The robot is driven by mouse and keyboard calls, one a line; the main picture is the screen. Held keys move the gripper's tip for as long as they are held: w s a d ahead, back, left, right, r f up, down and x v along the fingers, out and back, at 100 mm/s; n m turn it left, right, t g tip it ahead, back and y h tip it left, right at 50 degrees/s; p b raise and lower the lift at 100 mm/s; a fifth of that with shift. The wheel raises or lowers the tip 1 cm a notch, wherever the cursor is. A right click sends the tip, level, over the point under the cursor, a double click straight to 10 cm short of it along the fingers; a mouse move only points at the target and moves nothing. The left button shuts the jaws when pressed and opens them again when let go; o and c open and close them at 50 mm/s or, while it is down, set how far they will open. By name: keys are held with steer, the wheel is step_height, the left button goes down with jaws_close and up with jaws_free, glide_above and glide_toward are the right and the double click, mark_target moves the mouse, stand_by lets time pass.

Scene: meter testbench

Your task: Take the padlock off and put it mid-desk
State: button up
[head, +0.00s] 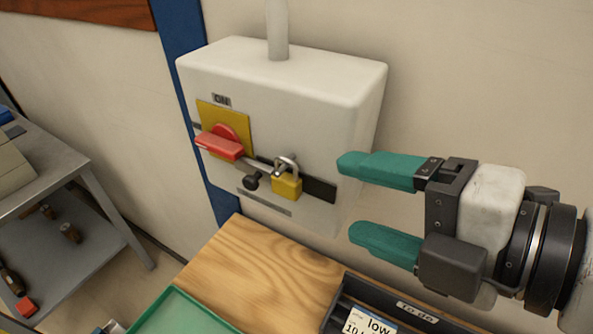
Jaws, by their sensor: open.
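A brass-yellow padlock (287,184) with a silver shackle hangs on the front of the white switch box (285,110). A red rotary handle (220,143) on a yellow plate is to the left of the padlock, with an "ON" label above. My gripper (345,199), with green fingers, is open and empty to the right of the padlock, apart from it. The wooden desk (245,255) lies below the box.
A black tray (345,288) labelled "to do" holds a card at the desk's front right. A green tray or mat (185,312) lies at the front left. Bare wood shows between them and the wall. A grey metal cart (75,185) with tools stands at the far left.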

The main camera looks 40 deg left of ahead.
mark_target(292, 181)
steer(key=shift+s+p+x, duration=0.2)
steer(key=shift+p+x, duration=1.05)
steer(key=shift+x, duration=2.9)
steer(key=shift+r, duration=0.1)
steer(key=c, duration=0.7)
steer(key=shift+r, duration=0.3)
